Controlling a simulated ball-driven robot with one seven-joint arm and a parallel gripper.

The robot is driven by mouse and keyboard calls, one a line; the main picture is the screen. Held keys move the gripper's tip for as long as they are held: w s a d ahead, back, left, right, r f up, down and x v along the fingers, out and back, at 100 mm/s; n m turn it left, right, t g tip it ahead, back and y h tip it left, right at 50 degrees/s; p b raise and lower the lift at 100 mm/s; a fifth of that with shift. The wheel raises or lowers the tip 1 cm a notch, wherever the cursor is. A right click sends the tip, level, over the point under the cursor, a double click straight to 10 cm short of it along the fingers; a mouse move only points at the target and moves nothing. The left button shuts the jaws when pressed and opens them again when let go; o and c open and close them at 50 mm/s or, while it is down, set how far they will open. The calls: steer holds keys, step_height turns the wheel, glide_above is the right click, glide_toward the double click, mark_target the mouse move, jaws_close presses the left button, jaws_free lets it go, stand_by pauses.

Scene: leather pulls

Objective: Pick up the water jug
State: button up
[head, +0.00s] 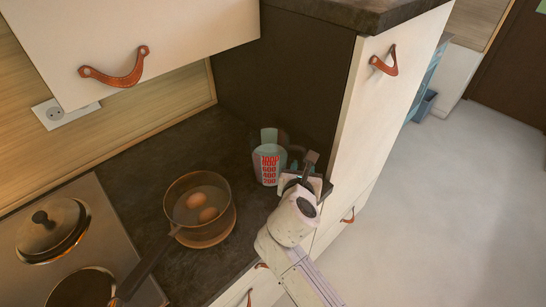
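The water jug (266,166) is a clear measuring jug with red numbers on its side. It stands upright on the dark counter near the back corner, beside the tall cabinet. My gripper (306,171) is at the jug's right side, close to it in the picture. The gripper partly covers the jug's right side, where a handle might be. I cannot tell whether the gripper touches the jug, or whether its dark fingers are apart or closed.
A glass pot (205,233) with eggs stands on the counter left of the jug. A lidded pan (50,228) and a dark pan (82,290) are on the cooktop. The tall cabinet (388,100) stands close behind and right of my gripper. The floor at right is clear.

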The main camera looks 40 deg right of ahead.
mark_target(302, 163)
steer(key=shift+p+x, duration=0.35)
steer(key=shift+x, duration=2.2)
steer(key=shift+a, duration=0.15)
jaws_close()
steer(key=shift+w, duration=0.1)
steer(key=shift+r, duration=0.1)
